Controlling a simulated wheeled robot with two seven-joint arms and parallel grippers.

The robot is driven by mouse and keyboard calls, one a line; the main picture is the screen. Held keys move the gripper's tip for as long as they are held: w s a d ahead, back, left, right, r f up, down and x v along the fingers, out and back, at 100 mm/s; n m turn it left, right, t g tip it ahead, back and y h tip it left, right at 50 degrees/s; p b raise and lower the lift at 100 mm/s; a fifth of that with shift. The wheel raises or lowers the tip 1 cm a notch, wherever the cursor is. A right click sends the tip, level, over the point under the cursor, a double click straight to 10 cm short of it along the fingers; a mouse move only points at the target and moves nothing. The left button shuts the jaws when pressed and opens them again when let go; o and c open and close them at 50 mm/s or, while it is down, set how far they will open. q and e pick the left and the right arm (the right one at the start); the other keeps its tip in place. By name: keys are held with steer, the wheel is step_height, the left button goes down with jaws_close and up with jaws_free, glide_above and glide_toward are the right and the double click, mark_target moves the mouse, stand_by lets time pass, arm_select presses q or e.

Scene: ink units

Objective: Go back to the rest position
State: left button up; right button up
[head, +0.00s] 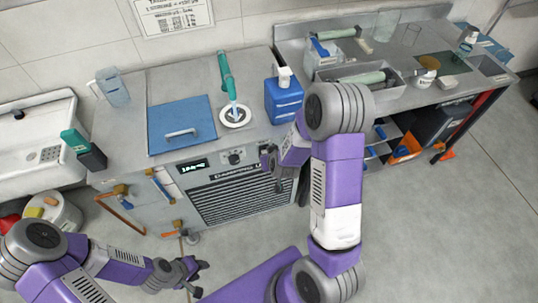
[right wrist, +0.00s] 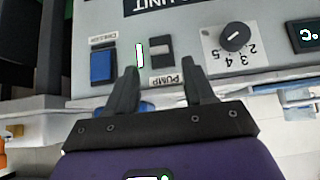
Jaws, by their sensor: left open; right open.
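My left gripper (head: 190,275) is open and empty, low over the floor in front of the damping unit (head: 240,200). My right gripper (head: 272,163) is at the unit's front, beside its control dial; the arm link partly hides it. In the right wrist view my right gripper (right wrist: 160,88) is open, with nothing between its fingers. Its fingertips point at the unit's panel near the pump switch (right wrist: 162,52) and a lit green indicator (right wrist: 140,54). I cannot tell whether they touch the panel. A blue switch (right wrist: 103,66) is at left, a dial (right wrist: 235,37) at right.
A blue lid (head: 182,118), a teal-handled tool on a white disc (head: 235,117) and a blue bottle (head: 284,98) are on the unit's top. A metal tray (head: 375,92) is on the right bench. A sink (head: 35,150) stands left.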

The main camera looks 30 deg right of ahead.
stand_by(0.4)
steer(key=s+a+f+g+y, duration=0.3)
steer(key=s+a+f, duration=0.3)
steer(key=s+a, duration=0.3)
steer(key=s+a+f+g+y, duration=0.3)
steer(key=s+a+f+g, duration=0.1)
steer(key=s+a+f, duration=0.3)
steer(key=s+a, duration=0.2)
steer(key=a, duration=0.1)
steer(key=shift+s+f, duration=0.15)
steer(key=shift+f, duration=0.15)
